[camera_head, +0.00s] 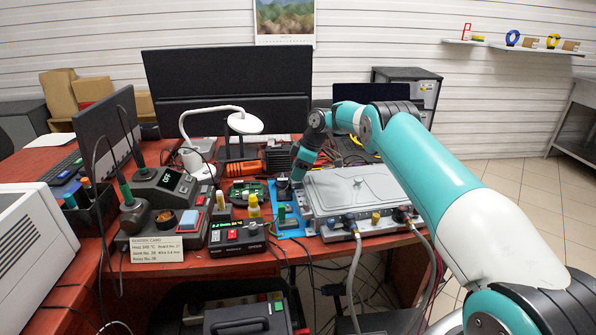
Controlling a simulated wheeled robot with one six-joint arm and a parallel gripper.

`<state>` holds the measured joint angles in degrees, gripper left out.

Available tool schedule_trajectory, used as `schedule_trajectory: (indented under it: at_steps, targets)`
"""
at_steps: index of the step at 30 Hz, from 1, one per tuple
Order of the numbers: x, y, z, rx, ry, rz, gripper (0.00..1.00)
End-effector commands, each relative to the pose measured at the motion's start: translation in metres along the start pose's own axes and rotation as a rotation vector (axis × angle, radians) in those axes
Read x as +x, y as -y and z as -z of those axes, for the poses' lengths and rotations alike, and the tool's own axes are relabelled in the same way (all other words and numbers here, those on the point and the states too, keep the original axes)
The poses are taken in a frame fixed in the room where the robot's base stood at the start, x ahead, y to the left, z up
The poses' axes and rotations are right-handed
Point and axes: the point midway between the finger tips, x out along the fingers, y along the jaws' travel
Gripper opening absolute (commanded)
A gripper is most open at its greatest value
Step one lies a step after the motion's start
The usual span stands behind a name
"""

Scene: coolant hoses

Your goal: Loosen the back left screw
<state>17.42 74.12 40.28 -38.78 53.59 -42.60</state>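A grey metal box (352,190) with a raised lid lies on the red bench, right of centre. My teal arm reaches in from the lower right over the box's far side. My gripper (296,178) points down at the box's back left corner. The wrist and gripper cover that corner, so the back left screw is hidden. The gripper is small and dark here; I cannot tell whether it is open, shut or touching the box. Front fittings (375,219) carry hoses that hang down over the bench edge.
A white lamp (245,124) and a large monitor (228,85) stand behind. Open floor (505,185) lies to the right.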

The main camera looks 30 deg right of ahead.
Motion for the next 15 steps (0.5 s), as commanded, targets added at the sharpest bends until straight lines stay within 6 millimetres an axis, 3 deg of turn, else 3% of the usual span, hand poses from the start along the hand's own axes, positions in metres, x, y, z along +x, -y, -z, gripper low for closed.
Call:
schedule_trajectory:
  at_steps: [8,15]
  targets:
    - [-0.011,-0.001,0.0,-0.001,-0.001,-0.002,0.47]
    - [-0.063,-0.001,0.0,-0.001,-0.001,-0.004,0.47]
